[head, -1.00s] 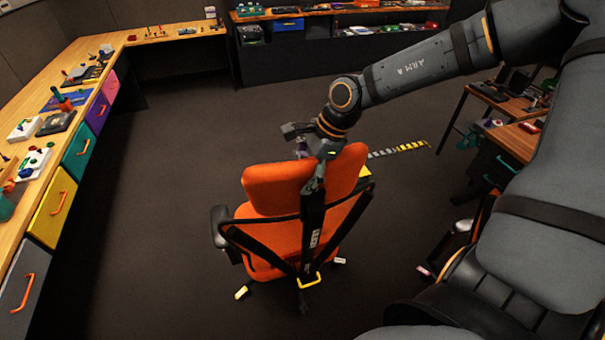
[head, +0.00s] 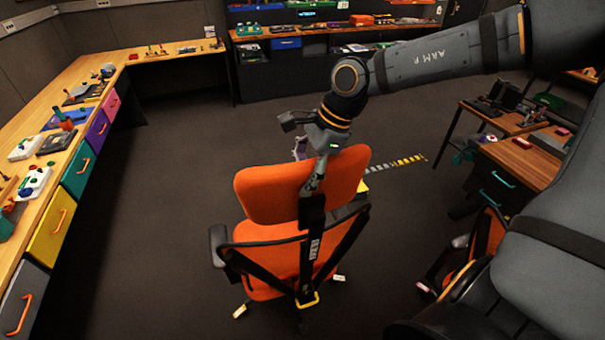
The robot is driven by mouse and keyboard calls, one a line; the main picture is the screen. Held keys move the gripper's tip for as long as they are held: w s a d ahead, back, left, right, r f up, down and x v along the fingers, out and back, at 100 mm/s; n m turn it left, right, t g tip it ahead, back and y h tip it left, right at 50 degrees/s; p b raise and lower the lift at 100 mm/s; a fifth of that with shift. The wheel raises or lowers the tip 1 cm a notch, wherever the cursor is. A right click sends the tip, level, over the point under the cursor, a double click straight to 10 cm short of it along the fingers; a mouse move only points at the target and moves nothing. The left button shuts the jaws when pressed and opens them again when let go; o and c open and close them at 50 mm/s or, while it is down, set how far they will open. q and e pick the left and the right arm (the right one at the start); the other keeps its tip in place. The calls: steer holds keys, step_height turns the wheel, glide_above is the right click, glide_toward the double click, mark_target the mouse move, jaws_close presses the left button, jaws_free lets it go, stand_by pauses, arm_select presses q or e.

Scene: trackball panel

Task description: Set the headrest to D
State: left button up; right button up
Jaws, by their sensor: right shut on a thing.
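An office chair stands on the floor in the middle of the head view, seen from behind. A dark post (head: 312,225) with a small pale label runs down the middle behind the chair. The label's marks are too small to read. My right gripper (head: 310,163) comes from above and is shut on the headrest near its top edge. The fingers partly hide the contact. My left gripper is out of view.
A wooden bench with coloured drawers (head: 78,172) runs along the left. A back counter (head: 290,33) and a right-hand desk (head: 520,150) hold small items. A grey and yellow strip (head: 400,162) lies behind the chair.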

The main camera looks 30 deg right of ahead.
steer(key=o, duration=1.3)
steer(key=shift+c, duration=0.2)
steer(key=shift+o, duration=0.5)
steer(key=shift+s+a+r, duration=0.15)
steer(key=shift+s+a, duration=0.1)
steer(key=shift+s, duration=0.05)
steer(key=shift+w, duration=0.15)
